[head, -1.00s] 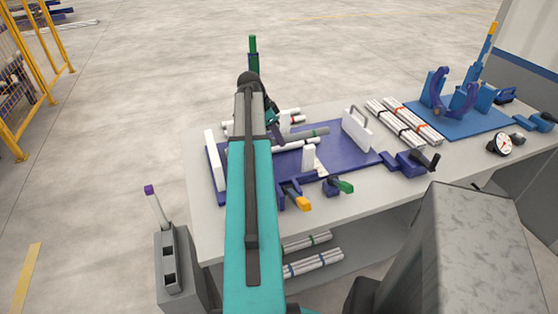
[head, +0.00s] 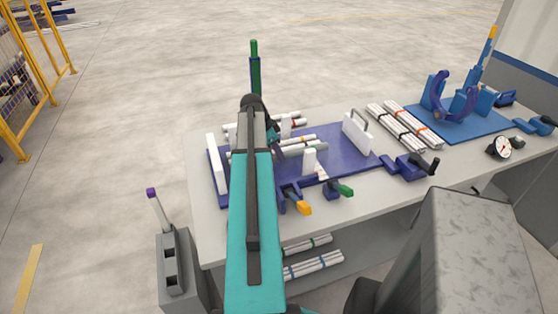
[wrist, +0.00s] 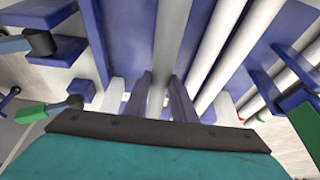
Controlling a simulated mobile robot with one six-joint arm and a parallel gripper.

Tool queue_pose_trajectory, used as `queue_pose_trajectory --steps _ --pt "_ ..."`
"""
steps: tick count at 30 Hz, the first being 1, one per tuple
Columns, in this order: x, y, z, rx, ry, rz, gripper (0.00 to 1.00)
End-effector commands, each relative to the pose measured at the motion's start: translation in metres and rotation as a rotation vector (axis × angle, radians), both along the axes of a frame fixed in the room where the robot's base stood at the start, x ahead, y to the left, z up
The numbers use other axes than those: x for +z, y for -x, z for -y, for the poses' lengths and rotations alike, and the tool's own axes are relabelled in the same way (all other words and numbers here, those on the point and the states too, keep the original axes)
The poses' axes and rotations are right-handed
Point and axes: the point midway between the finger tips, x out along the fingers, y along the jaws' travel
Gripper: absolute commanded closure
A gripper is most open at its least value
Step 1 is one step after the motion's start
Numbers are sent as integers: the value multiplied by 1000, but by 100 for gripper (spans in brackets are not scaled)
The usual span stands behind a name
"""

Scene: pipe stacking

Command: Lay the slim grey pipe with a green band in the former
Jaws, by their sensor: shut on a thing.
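The slim grey pipe (wrist: 171,40) runs up the middle of the wrist view, between the two dark fingers of my gripper (wrist: 164,98), which is shut on it. Its green band cannot be made out. In the head view, its grey end seems to lie among the pipes over the purple former (head: 340,165), right of my arm. White pipes (wrist: 216,55) lie alongside it to the right in the wrist view, apart from it. My arm hides the fingers and part of the former in the head view. Whether the pipe touches the former's bed cannot be told.
White upright plates stand at the former's left (head: 216,165) and right (head: 358,132), with a small white post (head: 309,161) in front. Orange (head: 304,207) and green (head: 346,189) handles are at its front edge. Bundled pipes (head: 404,125) and a blue fixture (head: 465,115) stand farther right.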

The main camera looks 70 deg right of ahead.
Motion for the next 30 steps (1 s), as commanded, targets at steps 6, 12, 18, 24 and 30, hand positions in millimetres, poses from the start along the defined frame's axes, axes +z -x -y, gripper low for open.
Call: queue_pose_trajectory --steps 6,12,18,24,30 --pt "-15 0 0 0 -2 -1 100" --pt "-32 0 0 0 -1 -1 100" --pt "-36 0 0 -1 0 0 100" --pt "-36 0 0 -1 0 0 100" --pt "-38 0 0 -1 0 0 63"
